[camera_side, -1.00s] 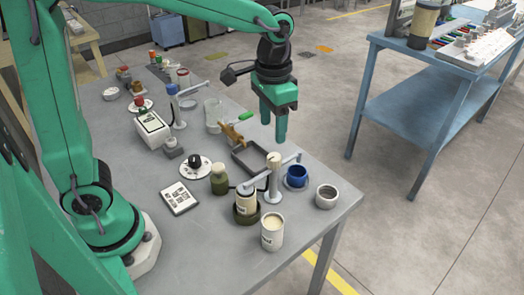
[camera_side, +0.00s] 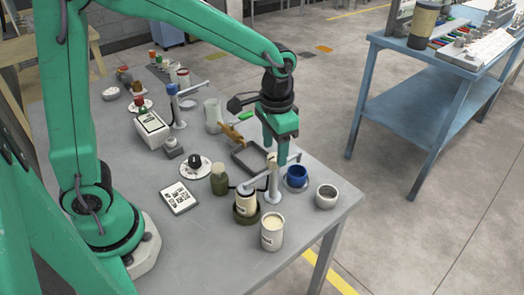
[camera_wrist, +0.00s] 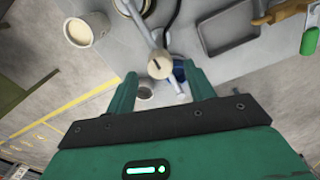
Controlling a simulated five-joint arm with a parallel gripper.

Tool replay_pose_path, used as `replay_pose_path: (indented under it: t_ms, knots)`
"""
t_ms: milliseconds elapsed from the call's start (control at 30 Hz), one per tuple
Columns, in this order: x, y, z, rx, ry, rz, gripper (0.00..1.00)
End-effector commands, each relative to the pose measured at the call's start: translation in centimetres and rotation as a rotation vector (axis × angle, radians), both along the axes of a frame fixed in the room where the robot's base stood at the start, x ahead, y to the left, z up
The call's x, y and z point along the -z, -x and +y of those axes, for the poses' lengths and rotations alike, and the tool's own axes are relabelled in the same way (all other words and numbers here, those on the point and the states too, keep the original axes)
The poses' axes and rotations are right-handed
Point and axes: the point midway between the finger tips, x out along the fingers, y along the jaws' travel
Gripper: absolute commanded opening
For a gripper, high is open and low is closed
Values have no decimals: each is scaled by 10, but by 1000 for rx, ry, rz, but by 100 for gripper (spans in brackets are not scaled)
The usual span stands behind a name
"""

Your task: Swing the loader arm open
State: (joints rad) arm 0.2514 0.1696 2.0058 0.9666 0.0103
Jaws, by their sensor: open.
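A grey swing arm (camera_side: 256,181) sits on an upright post (camera_side: 273,184) at the table's near right; I take it as the loader arm. One end reaches over a dark-based pot with a cream roll (camera_side: 246,204), the other toward a blue cup (camera_side: 297,173). In the wrist view the post's round cream cap (camera_wrist: 159,66) shows with the bar (camera_wrist: 143,24) passing under it. My gripper (camera_side: 275,157) is open and empty, just above the post top and bar. In the wrist view my gripper (camera_wrist: 160,72) has its fingers on either side of the cap; contact cannot be told.
A second post with a blue cap (camera_side: 172,89) and grey arm stands farther back. The table front left is mostly clear.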

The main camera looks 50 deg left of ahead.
Motion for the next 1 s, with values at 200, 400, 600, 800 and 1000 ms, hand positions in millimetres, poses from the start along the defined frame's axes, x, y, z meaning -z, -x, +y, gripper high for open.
replay_pose_path:
  t_ms: [200,400,600,800,1000]
  knots:
    - [16,0,0,0,-1,2,53]
    - [18,0,0,0,0,0,53]
    - [18,0,0,0,0,0,40]
    - [17,0,0,0,0,0,0]
    - [17,0,0,3,0,-1,0]
